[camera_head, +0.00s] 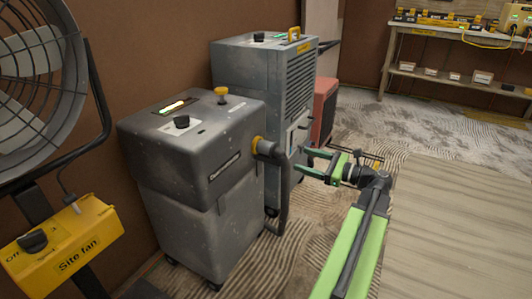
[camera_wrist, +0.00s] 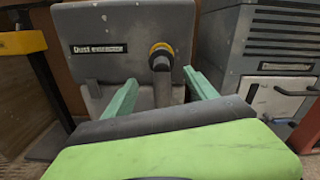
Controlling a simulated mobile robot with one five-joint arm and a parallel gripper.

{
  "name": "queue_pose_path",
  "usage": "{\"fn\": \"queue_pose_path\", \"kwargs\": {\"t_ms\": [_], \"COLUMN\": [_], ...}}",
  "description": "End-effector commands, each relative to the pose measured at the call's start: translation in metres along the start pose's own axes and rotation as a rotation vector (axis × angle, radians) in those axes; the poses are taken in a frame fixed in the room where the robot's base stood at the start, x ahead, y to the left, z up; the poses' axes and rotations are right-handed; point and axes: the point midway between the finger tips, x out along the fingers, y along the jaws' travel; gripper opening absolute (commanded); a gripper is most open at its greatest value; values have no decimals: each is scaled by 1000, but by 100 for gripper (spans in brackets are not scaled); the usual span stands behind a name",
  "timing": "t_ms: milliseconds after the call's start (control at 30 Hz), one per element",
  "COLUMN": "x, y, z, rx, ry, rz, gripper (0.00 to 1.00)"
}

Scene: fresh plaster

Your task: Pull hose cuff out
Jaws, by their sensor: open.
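The grey dust extractor (camera_head: 190,225) stands left of centre in the head view and fills the upper middle of the wrist view (camera_wrist: 110,25). A yellow ring surrounds the port on its side, and the dark hose cuff (camera_head: 267,148) sits at that port. The cuff also shows in the wrist view (camera_wrist: 162,61), with the hose (camera_head: 284,200) bending down from it. My gripper (camera_head: 307,162) is open and empty, to the right of the cuff and apart from it. In the wrist view its two green fingers (camera_wrist: 160,78) frame the hose from either side.
A taller grey machine (camera_head: 262,75) with a louvred side stands close behind the extractor, with a red unit (camera_head: 325,108) beyond. A site fan with a yellow control box (camera_head: 65,246) is at the left. A workbench (camera_head: 450,35) stands far right.

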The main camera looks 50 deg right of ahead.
Motion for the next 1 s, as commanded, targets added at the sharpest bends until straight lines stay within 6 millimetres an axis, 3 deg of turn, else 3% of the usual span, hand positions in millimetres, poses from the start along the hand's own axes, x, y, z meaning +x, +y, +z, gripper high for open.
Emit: {"fn": "queue_pose_path", "kwargs": {"t_ms": [400,600,800,1000], "x": [96,133,147,147], "y": [-6,-8,-8,-8], "z": [-2,-2,-2,-2], "rx": [-1,-1,-1,-1], "ry": [3,4,4,4], "rz": [-11,-13,-15,-16], "gripper": [66,66,66,66]}}
